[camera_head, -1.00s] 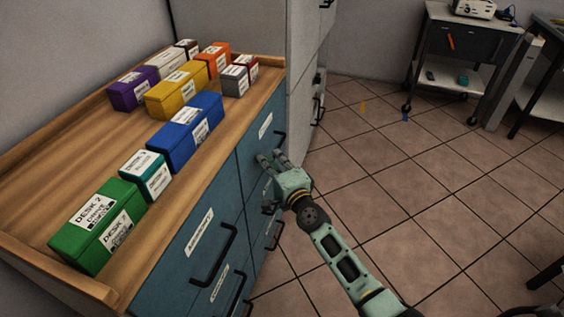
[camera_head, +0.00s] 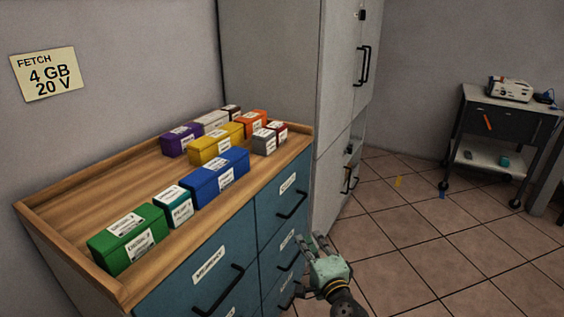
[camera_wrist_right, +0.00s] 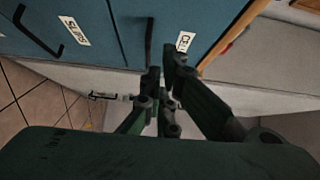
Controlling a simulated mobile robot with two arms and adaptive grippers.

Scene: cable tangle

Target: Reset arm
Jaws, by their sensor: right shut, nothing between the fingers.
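My right gripper (camera_head: 318,246) is low in the head view, in front of the blue drawer cabinet (camera_head: 232,232) and over the floor. It is shut and empty. In the right wrist view the fingers (camera_wrist_right: 160,88) come together close to a blue drawer front (camera_wrist_right: 178,28) with a dark handle (camera_wrist_right: 149,40). I cannot tell whether the fingers touch the handle. My left gripper is not in view.
Several labelled boxes, among them a green box (camera_head: 127,240) and a blue box (camera_head: 218,178), stand on the wooden cabinet top (camera_head: 75,212). A grey tall cabinet (camera_head: 270,70) stands behind. A cart (camera_head: 505,130) is at the right. A wall note (camera_head: 44,74) reads "FETCH 4 GB 20 V". Tiled floor between is mostly clear.

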